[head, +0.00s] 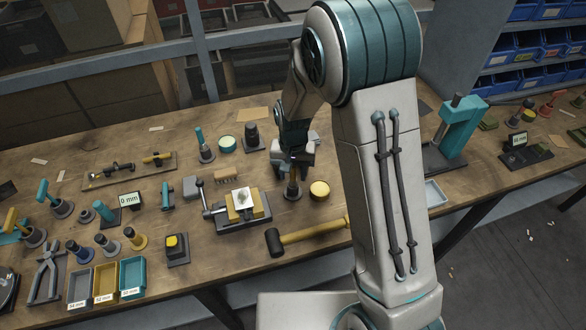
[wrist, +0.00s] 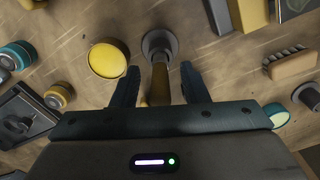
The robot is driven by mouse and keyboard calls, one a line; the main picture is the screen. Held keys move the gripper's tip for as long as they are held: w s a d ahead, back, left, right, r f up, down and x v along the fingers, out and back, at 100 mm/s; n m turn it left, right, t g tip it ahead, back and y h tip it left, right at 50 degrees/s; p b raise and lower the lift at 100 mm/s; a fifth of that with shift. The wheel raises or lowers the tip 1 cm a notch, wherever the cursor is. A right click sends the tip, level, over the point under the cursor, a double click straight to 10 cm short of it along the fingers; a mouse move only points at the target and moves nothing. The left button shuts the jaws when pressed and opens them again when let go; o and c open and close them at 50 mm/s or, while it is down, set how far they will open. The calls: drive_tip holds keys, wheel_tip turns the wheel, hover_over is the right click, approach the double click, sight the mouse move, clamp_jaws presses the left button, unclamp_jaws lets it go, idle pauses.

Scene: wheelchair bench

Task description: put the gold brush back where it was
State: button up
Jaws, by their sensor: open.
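A gold-brown upright handle (wrist: 159,84) stands on a round grey base in the wrist view. It looks like the gold brush, but I see no bristles on it. In the head view its dark round base (head: 292,193) shows under my gripper (head: 293,165). My gripper is open, and in the wrist view its fingers (wrist: 159,72) lie one on each side of the handle, with a gap visible on both sides. The handle's near end is hidden by the gripper body.
A round yellow-topped tin (head: 319,189) stands just right of the handle. A vise (head: 243,208), a wooden block brush (head: 222,177) and a mallet (head: 300,236) are close by. Dark and teal-topped pieces stand behind. Bare wood lies between them.

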wheel_tip(320, 180, up, 13)
drive_tip(key=b, duration=0.1)
drive_tip(key=s+d+r+t, duration=0.1)
drive_tip(key=s+d+r, duration=0.2)
drive_tip(key=s+d, duration=0.4)
drive_tip(key=s+d+r+n+t, duration=0.1)
drive_tip(key=s+d+r+t, duration=0.1)
drive_tip(key=s+d, duration=0.5)
drive_tip(key=s+r, duration=0.1)
drive_tip(key=s, duration=0.4)
drive_tip(key=shift+s+r, duration=0.15)
drive_tip(key=shift+r, duration=0.05)
drive_tip(key=shift+c, duration=0.4)
drive_tip(key=shift+a, duration=0.15)
